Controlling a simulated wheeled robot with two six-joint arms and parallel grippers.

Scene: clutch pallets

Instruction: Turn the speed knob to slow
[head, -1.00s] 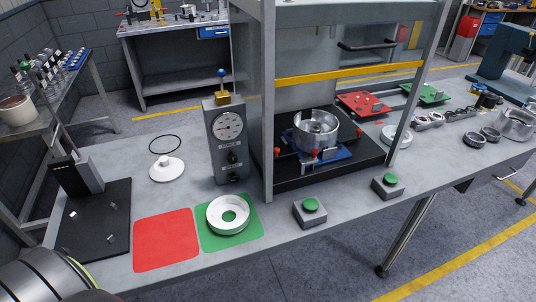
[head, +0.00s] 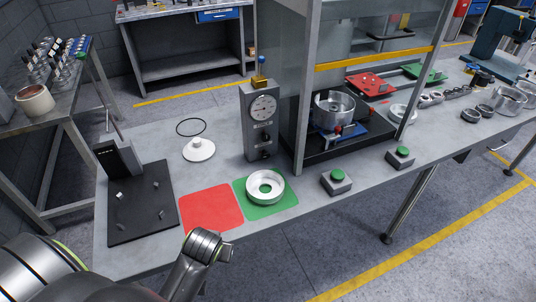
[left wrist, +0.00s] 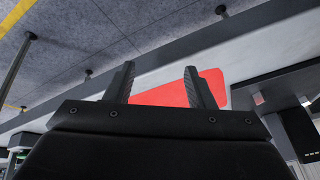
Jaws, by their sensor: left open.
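A grey upright control box (head: 251,125) stands on the bench left of the press frame. It has a round white gauge (head: 263,107) and black knobs below it, an upper one (head: 265,139) and a lower one (head: 266,155). The labels are too small to read, so I cannot tell which is the speed knob or where it points. My left arm enters the head view at the lower left, away from the box. In the left wrist view my left gripper (left wrist: 158,70) is open and empty, with the red mat (left wrist: 177,92) beyond its fingers. My right gripper is not in view.
A white ring (head: 251,188) sits on the green mat (head: 286,203). A white lidded disc (head: 199,150) and a black ring (head: 190,127) lie left of the box. A black board (head: 140,225) lies farther left. Green push buttons (head: 338,176) stand along the front edge.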

